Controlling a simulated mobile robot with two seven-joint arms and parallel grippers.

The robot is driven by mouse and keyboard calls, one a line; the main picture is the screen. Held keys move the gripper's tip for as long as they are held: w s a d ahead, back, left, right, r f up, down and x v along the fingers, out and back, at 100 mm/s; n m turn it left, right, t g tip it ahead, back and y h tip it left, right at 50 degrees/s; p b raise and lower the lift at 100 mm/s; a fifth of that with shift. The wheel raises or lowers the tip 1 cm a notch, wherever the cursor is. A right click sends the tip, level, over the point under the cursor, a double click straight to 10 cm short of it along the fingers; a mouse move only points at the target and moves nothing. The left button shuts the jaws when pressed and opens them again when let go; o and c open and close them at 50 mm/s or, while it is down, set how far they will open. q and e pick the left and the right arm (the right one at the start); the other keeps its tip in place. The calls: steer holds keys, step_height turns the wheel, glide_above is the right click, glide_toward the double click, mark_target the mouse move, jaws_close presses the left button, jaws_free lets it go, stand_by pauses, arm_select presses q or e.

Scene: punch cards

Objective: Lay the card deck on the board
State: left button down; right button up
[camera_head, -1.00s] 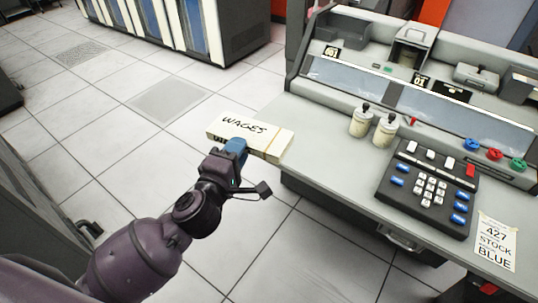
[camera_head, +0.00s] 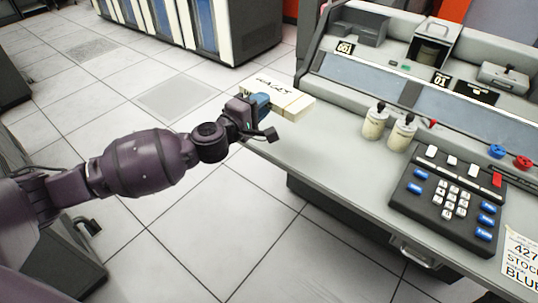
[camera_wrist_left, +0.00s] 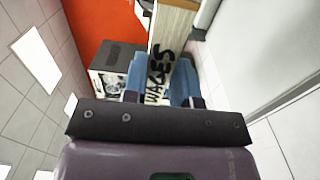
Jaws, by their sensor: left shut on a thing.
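The card deck (camera_head: 290,101) is a pale block with "WAGES" handwritten on it. My left gripper (camera_head: 260,100), with blue fingers, is shut on the deck and holds it by the left end of the grey console desk (camera_head: 325,160). Whether the deck touches the desk cannot be told. In the left wrist view the deck (camera_wrist_left: 172,35) stands between the two blue fingers (camera_wrist_left: 160,80), its lettering facing the camera. I cannot make out a separate board apart from the grey desk top. My right gripper is not in view.
Two cream bottles (camera_head: 388,129) stand mid-desk. A black keypad (camera_head: 449,200) and a paper note (camera_head: 522,258) lie to the right. A sloped console panel (camera_head: 385,85) rises behind. The desk's left end is clear.

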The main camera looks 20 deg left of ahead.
arm_select(q)
step_height(320, 180, down, 19)
steer(key=b, duration=0.9)
steer(key=c, duration=0.9)
jaws_free()
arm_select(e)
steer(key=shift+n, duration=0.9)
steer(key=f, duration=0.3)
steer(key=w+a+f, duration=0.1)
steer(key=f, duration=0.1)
arm_select(q)
steer(key=shift+r, duration=0.1)
